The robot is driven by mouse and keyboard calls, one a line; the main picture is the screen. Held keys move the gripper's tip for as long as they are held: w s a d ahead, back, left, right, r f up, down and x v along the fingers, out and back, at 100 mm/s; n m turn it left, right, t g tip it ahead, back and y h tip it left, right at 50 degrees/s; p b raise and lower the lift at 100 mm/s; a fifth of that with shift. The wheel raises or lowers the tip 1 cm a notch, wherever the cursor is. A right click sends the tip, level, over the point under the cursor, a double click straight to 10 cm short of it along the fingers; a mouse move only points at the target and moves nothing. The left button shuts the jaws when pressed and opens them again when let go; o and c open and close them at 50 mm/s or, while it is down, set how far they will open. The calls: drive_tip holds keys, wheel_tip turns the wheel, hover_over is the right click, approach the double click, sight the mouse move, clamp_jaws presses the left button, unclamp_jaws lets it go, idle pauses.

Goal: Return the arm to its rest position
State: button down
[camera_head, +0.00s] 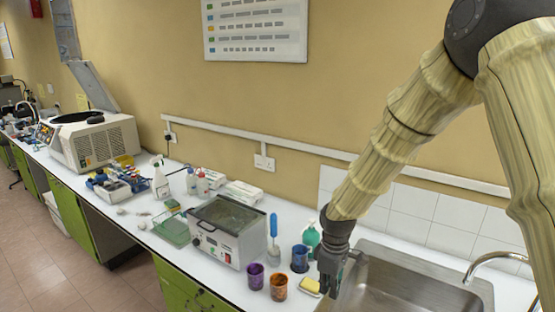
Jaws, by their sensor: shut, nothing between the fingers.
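My arm reaches in from the upper right, with pale, sleeve-like links. My gripper (326,288) points down at the left edge of the sink (400,285), close to a yellow sponge (309,286). Its fingers are dark and small in this view; they are shut with nothing between them. The gripper hides part of the sink's left rim and part of a green bottle (311,238) stands just behind it.
Left of my gripper stand a blue cup (299,259), an orange cup (278,287) and a purple cup (255,276). A water bath (228,229) stands further left. A chrome tap (490,258) arches over the sink's right side. The wall runs close behind the counter.

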drive_tip(key=s+d+f+m+b, duration=0.1)
drive_tip(key=s+f+m+b, duration=0.1)
drive_tip(key=s+f, duration=0.6)
drive_tip(key=s+d+f+m+y+b, duration=0.1)
drive_tip(key=s+f+m+b, duration=0.2)
drive_tip(key=f, duration=0.9)
drive_tip(key=s+f+b, duration=0.2)
drive_tip(key=s+f, duration=0.5)
drive_tip(key=f, duration=0.2)
drive_tip(key=s+d+f+m+b, duration=0.3)
drive_tip(key=s+f, duration=0.5)
drive_tip(key=s, duration=0.4)
drive_tip(key=s+d+f+m+h+b, duration=0.1)
drive_tip(key=s+d+f+m+b, duration=0.2)
drive_tip(key=s+f, duration=0.5)
drive_tip(key=s+b, duration=0.1)
drive_tip(key=s, duration=0.3)
drive_tip(key=shift+s+d+m, duration=0.25)
drive_tip(key=shift+d+m, duration=0.05)
